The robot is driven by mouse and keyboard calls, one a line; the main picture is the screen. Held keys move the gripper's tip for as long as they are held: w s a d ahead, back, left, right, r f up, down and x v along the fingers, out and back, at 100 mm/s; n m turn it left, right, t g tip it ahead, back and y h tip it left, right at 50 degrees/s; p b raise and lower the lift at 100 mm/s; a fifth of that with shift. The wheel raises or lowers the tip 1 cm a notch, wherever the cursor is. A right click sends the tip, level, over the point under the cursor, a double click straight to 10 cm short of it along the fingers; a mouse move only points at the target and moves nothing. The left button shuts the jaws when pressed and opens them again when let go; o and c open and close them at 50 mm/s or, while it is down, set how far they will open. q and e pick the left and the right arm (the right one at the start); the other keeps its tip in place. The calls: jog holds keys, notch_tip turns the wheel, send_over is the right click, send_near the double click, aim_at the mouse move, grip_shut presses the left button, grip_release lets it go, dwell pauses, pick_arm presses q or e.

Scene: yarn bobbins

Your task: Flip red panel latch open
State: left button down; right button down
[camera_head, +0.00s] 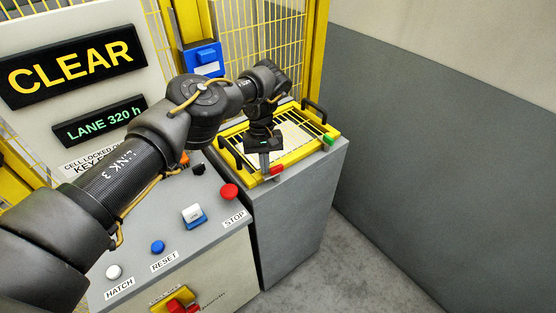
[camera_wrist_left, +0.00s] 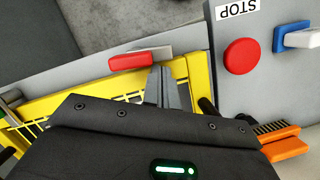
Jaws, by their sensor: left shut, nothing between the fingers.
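The red panel latch (camera_head: 277,171) sits at the front edge of the yellow-framed panel (camera_head: 243,180) on the grey cabinet. In the left wrist view the red latch (camera_wrist_left: 139,59) lies along the panel edge, with a pale grey part at its right end. My left gripper (camera_head: 266,174) points down beside the latch, shut and empty. In the left wrist view its fingertips (camera_wrist_left: 163,76) are close to the latch's grey end; I cannot tell whether they touch it. My right gripper is not in view.
A green latch (camera_head: 328,139) is at the panel's right corner. Black handles (camera_head: 315,107) rise from the panel's sides. The console at left carries a red STOP button (camera_head: 229,191), a white-and-blue switch (camera_head: 193,215) and a blue RESET button (camera_head: 158,247). Yellow mesh fencing (camera_head: 265,40) stands behind.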

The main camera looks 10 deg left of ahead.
pick_arm(q)
jog(key=shift+s, duration=0.25)
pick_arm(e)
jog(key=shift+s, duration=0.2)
pick_arm(q)
jog(key=shift+a, duration=0.1)
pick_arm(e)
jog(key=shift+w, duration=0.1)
